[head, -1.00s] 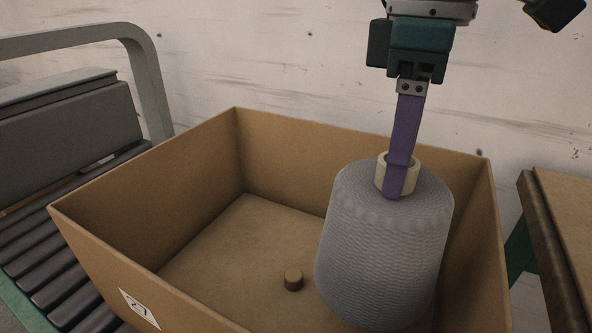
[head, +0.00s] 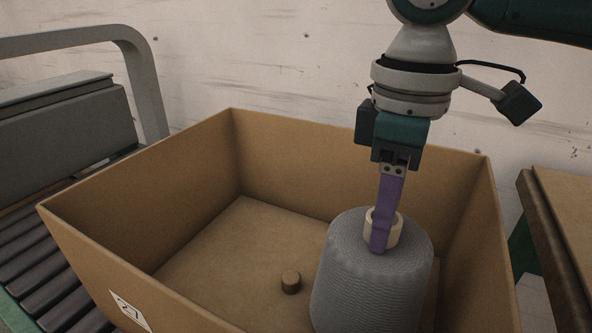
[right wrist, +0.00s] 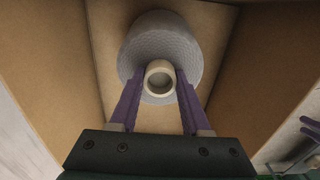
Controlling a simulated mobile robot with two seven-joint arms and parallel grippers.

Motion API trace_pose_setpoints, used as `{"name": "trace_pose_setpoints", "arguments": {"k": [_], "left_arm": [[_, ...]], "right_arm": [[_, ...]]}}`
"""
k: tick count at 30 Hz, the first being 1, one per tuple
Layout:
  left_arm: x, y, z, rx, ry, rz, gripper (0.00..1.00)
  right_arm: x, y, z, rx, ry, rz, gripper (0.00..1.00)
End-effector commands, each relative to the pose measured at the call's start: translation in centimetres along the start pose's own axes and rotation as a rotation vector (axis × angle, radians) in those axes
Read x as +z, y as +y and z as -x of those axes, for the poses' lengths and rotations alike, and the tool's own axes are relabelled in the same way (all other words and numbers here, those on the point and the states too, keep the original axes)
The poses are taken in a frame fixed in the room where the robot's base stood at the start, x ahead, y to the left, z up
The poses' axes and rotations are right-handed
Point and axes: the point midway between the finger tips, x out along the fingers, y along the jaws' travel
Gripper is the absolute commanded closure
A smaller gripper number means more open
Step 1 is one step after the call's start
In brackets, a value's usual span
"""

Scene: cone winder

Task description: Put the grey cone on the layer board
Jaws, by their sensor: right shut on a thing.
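The grey cone (head: 372,285) is a wound, ridged package with a cream tube (head: 397,232) at its top. It is upright inside the cardboard box, toward the right. My right gripper (head: 382,238) points down with purple fingers shut on the tube. In the right wrist view the fingers (right wrist: 161,82) sit on both sides of the tube, with the cone (right wrist: 160,35) beyond. My left gripper is not in view.
The box (head: 120,225) has high walls around the cone; its right wall is close to the cone. A roller conveyor (head: 40,250) with a grey frame lies at left. A wooden-topped table (head: 570,200) stands at right. The board's left part is clear.

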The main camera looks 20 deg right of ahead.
Motion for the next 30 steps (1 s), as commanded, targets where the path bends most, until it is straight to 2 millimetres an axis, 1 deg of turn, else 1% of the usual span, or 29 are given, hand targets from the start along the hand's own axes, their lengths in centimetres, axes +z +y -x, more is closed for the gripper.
{"name": "trace_pose_setpoints", "arguments": {"k": [1, 2, 9, 17, 20, 23, 30], "left_arm": [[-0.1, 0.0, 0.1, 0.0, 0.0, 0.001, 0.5], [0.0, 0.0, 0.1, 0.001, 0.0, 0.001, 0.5], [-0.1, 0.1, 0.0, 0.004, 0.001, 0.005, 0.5], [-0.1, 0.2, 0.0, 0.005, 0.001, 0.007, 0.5], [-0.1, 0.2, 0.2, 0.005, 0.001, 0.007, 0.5], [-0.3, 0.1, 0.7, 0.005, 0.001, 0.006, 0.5], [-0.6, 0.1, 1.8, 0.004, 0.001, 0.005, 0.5]], "right_arm": [[-0.1, 0.0, 0.0, 0.0, 0.002, 0.0, 1.0], [0.0, 0.0, -0.1, -0.001, -0.001, 0.0, 0.49], [0.0, 0.0, -0.1, -0.001, 0.0, 0.0, 0.23], [0.0, 0.0, 0.0, 0.0, 0.0, 0.0, 0.23], [0.0, 0.0, 0.9, 0.0, 0.001, 0.0, 0.23], [0.0, 0.0, 2.7, 0.001, 0.002, 0.001, 0.23], [-0.1, 0.0, 8.3, 0.001, 0.004, 0.0, 0.23]]}}
